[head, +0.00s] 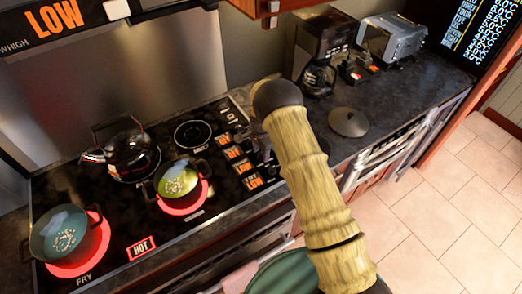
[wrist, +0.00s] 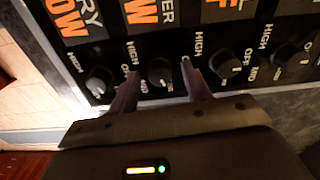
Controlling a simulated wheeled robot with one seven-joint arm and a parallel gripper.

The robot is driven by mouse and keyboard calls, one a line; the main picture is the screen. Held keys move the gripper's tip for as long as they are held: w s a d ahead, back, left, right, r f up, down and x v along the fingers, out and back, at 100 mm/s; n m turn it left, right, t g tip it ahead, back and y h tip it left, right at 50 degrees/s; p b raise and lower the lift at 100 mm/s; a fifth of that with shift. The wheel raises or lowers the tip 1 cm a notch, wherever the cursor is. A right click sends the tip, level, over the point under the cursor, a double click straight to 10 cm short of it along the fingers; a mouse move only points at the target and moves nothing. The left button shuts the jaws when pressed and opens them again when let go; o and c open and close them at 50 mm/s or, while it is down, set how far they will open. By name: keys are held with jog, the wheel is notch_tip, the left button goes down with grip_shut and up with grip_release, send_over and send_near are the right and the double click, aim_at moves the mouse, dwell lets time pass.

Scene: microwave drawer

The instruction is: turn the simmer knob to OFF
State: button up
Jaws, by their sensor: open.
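The simmer knob (wrist: 160,71) is a round dark knob on the black panel in the wrist view. The orange display (wrist: 141,12) above it is cut off and shows only "ER" and "W". My gripper (wrist: 158,68) is open, one finger on each side of this knob. I cannot tell whether either finger touches it. The knob's pointer setting is not clear. In the head view, orange displays (head: 243,167) line the cooktop's right side; my arm hides the gripper and most of the knobs.
Neighbouring knobs sit close by: one under "FRY LOW" (wrist: 99,80) at left, another (wrist: 225,65) at right. On the cooktop are a black kettle (head: 130,150), a pot (head: 177,180) and a pan (head: 58,233) on glowing red burners.

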jog(key=shift+c, duration=0.2)
jog(key=c, duration=1)
jog(key=shift+o, duration=0.2)
jog(key=shift+n+b, duration=0.3)
jog(key=shift+b, duration=0.15)
jog(key=shift+f+n+b, duration=0.1)
jog(key=shift+n+b, duration=1.1)
jog(key=n+b, duration=0.2)
jog(key=n, duration=0.1)
jog(key=shift+n, duration=0.3)
jog(key=n+b, duration=0.2)
jog(key=n, duration=0.2)
jog(key=shift+b, duration=0.4)
jog(key=shift+a+r+n+b, duration=0.15)
jog(key=shift+n+b, duration=0.1)
jog(key=shift+n, duration=0.6)
jog(key=shift+d+r+n+b, duration=0.1)
jog(key=shift+n+b, duration=0.1)
jog(key=shift+n, duration=0.65)
jog(key=shift+w, duration=0.1)
